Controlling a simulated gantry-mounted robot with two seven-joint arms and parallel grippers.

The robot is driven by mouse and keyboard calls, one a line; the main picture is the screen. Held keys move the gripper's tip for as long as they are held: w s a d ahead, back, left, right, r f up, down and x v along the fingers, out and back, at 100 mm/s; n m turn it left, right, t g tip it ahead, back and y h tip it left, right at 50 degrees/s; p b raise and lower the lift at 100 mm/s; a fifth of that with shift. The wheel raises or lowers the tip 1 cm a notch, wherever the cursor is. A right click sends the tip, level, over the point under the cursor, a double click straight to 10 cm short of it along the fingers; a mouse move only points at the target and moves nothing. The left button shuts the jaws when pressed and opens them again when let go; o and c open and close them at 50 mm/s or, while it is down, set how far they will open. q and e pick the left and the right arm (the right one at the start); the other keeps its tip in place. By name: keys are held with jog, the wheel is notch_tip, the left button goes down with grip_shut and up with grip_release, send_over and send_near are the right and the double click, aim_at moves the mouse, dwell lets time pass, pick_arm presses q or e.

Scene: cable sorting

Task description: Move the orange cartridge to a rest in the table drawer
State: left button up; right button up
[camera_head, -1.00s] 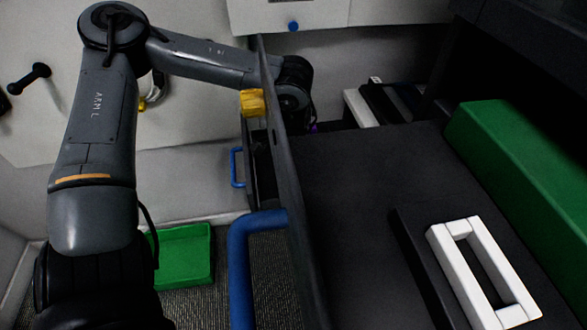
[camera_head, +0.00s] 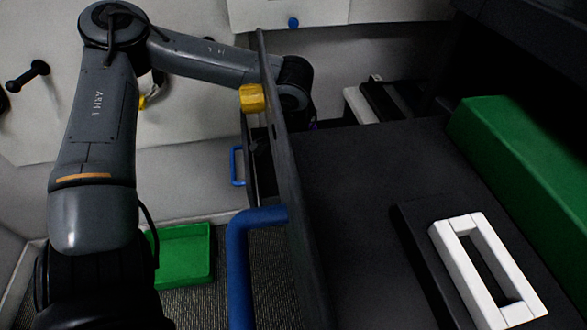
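I cannot make out an orange cartridge for certain. A small yellow-orange block (camera_head: 252,97) shows beside the upper part of a tall dark panel, just below my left forearm; I cannot tell whether it is the cartridge. My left arm reaches from the left across the top of this panel, and its far end goes down behind it. My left gripper is hidden there. A dark, narrow drawer-like opening with a blue handle (camera_head: 236,166) lies left of the panel; its inside is mostly hidden. My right gripper is not in view.
A larger blue handle (camera_head: 238,262) sticks out at the near end of the dark panel (camera_head: 290,190). A green tray (camera_head: 184,257) lies on the floor at left. A dark surface, a white frame (camera_head: 487,272) and a long green box (camera_head: 525,165) fill the right.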

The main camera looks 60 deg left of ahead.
pick_arm(q)
jog(key=shift+f, duration=0.35)
dwell(0.4)
jog(key=o, duration=1.1)
jog(key=shift+o, duration=1.1)
jog(key=shift+r, duration=0.15)
jog(key=shift+r+p, duration=1.3)
jog(key=shift+r, duration=0.4)
jog(key=shift+r+p, duration=1.25)
jog(key=shift+r, duration=0.4)
